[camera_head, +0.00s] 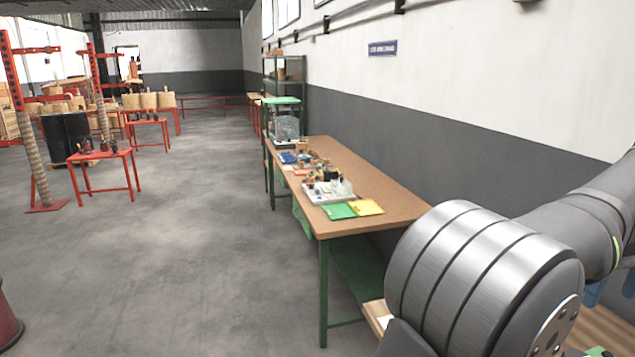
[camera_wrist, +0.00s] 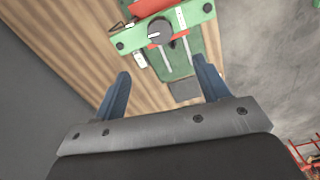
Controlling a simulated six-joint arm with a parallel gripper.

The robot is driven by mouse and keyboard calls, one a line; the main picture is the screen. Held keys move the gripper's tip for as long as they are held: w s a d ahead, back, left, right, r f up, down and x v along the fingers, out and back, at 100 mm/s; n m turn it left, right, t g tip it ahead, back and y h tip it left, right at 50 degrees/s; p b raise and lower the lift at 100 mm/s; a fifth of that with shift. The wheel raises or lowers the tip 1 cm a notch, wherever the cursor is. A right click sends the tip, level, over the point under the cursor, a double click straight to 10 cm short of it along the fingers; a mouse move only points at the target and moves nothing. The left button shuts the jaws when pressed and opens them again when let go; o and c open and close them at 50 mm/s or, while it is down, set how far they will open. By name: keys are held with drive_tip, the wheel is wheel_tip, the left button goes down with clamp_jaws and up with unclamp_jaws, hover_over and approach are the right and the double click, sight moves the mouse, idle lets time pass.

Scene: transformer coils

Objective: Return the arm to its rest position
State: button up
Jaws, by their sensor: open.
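My gripper (camera_wrist: 161,92) is open in the wrist view, its two blue fingers apart with nothing between them. Beyond the fingertips is a green fixture (camera_wrist: 192,62) with a dark round knob and red parts, on a striped wooden surface (camera_wrist: 60,40). The gap between the fingers and the fixture is hard to judge.
A long workbench (camera_head: 375,187) with green legs stands along the right wall, carrying trays and small items. Red tables (camera_head: 100,156) stand at the left. The grey floor (camera_head: 190,260) between them is clear.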

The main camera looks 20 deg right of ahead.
sight(581, 356)
wheel_tip(581, 356, down, 15)
drive_tip(key=shift+f, duration=0.2)
drive_tip(key=shift+r, duration=0.1)
idle(0.4)
